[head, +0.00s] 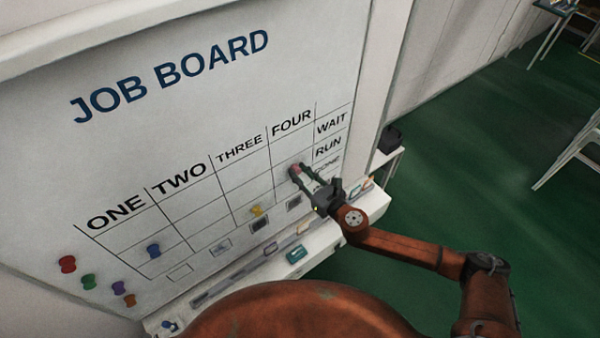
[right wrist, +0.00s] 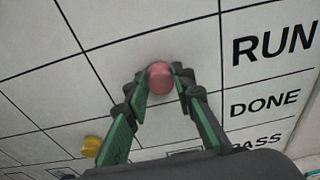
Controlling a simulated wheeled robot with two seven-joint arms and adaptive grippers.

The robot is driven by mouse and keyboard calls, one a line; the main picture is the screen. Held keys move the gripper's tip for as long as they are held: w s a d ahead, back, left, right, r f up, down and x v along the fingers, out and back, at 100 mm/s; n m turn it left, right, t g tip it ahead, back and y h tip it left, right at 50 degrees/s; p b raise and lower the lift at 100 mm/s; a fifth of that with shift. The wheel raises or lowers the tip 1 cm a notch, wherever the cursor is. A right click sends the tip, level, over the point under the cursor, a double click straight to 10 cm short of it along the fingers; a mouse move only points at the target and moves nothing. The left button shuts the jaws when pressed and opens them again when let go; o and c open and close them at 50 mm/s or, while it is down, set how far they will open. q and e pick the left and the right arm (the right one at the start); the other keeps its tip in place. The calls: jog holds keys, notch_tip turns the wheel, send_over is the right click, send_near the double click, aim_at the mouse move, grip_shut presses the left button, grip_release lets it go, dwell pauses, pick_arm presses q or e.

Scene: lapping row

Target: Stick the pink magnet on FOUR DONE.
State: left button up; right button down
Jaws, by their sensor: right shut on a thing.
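The pink magnet (head: 295,169) is between the fingertips of my right gripper (head: 298,173), which is shut on it. It is in front of the FOUR column of the job board (head: 165,45). In the right wrist view the pink magnet (right wrist: 161,77) shows as a round knob between the green fingers of my right gripper (right wrist: 159,82). There it appears over the lower part of the RUN row, above the level of the DONE label (right wrist: 264,104). I cannot tell whether it touches the board. My left gripper is out of view.
A yellow magnet (head: 257,211) is on the board in the THREE column, and a blue one (head: 154,251) is under ONE. Red (head: 67,264), green (head: 88,282) and other magnets are at the lower left. A ledge (head: 326,244) with small items runs below the board.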

jog(key=shift+s+d, duration=0.1)
jog(key=shift+d, duration=0.05)
jog(key=shift+s+d, duration=0.3)
jog(key=shift+s, duration=0.1)
jog(key=shift+s+d, duration=0.2)
jog(key=shift+s, duration=0.1)
jog(key=shift+s+d, duration=0.2)
jog(key=shift+s, duration=0.1)
jog(key=shift+s+p, duration=0.1)
jog(key=shift+p, duration=0.2)
jog(key=f+v, duration=0.1)
jog(key=v, duration=0.5)
jog(key=shift+p, duration=0.4)
jog(key=shift+r, duration=0.15)
